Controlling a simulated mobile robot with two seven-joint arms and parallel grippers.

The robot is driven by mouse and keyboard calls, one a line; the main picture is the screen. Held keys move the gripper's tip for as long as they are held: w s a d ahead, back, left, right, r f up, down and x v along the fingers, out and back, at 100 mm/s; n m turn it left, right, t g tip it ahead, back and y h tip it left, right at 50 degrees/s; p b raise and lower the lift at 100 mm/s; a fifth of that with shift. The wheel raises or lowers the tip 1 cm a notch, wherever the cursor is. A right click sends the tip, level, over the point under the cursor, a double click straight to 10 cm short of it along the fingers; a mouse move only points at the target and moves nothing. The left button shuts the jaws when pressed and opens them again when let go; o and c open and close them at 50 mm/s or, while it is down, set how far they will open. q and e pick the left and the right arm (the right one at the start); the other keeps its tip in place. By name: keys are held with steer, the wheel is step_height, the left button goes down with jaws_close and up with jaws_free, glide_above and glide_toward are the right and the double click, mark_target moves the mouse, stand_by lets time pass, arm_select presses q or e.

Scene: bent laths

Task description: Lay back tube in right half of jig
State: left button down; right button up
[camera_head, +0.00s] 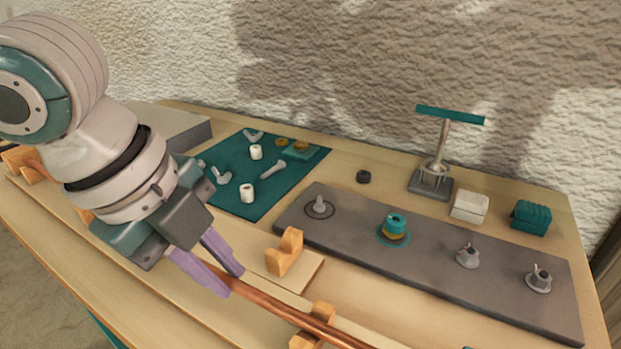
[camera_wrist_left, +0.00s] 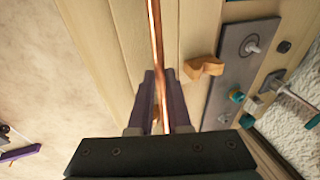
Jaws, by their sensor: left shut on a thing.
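My left gripper (camera_head: 222,274) is shut on a long copper tube (camera_head: 262,299), its purple fingers on either side. The tube runs from the fingers down to the right and out of the bottom of the head view. In the left wrist view the tube (camera_wrist_left: 155,30) passes between the fingers (camera_wrist_left: 160,88). The jig is a pale wooden board with orange notched blocks. One block (camera_head: 285,252) stands empty behind the tube. The tube crosses another block (camera_head: 313,325); whether it rests in its notch I cannot tell. My right gripper is not visible.
A grey board (camera_head: 430,268) with several small fittings lies behind the jig. A teal mat (camera_head: 235,190) with loose parts lies at the back left. A stand with a teal bar (camera_head: 450,115) rises at the back, near white and teal blocks (camera_head: 531,217).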

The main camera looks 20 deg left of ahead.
arm_select(q)
steer(key=c, duration=0.8)
jaws_free()
step_height(320, 180, up, 7)
steer(key=p, duration=0.8)
steer(key=shift+p, duration=0.4)
